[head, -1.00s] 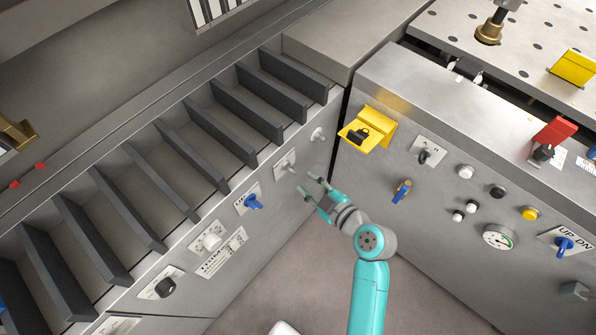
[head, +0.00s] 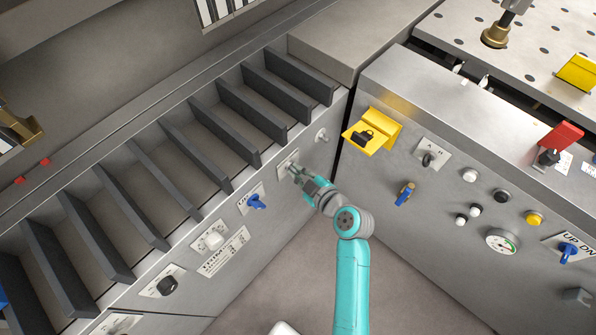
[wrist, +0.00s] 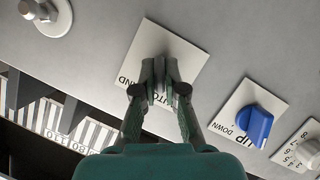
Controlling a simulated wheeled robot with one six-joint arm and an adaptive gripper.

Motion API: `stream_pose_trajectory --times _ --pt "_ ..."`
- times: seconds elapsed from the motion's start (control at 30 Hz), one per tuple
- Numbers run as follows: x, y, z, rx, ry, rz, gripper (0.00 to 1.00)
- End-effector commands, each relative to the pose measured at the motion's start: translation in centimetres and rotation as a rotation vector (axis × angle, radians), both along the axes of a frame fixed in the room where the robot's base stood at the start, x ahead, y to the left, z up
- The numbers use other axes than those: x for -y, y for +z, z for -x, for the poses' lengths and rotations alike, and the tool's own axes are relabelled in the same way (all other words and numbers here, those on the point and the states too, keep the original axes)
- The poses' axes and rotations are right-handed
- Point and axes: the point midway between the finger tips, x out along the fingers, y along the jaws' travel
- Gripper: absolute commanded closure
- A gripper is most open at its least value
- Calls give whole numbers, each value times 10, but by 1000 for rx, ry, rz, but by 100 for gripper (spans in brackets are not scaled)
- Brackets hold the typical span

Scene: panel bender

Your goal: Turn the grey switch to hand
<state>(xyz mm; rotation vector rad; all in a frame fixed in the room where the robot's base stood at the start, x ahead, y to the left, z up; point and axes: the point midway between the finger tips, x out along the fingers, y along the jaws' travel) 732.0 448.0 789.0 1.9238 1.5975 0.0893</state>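The grey switch (wrist: 160,64) sits on a white plate (wrist: 187,55) lettered "AUTO" and what looks like "HAND", of which "ND" shows. In the wrist view the switch is mostly hidden between my fingertips. My gripper (wrist: 160,75) is drawn close together, one finger on each side of the switch, and appears shut on it. In the head view my gripper (head: 293,171) reaches the same plate (head: 283,158) on the left machine's front panel. The switch's exact setting is hard to read.
A blue UP/DOWN switch (head: 256,201) sits left of my gripper, with a white knob (head: 213,240) beyond it. A metal stud (head: 321,135) is on the other side. The right panel carries a yellow bracket (head: 388,128) and a blue-handled key switch (head: 404,194).

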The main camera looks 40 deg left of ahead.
Motion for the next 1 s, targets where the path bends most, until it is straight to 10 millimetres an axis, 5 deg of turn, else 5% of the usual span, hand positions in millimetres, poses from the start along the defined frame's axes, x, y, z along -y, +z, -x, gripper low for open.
stream_pose_trajectory --times 0.47,1.0 --pt "0 0 0 -54 0 -4 100" --pt "1 1 -3 -487 -2 -38 100"
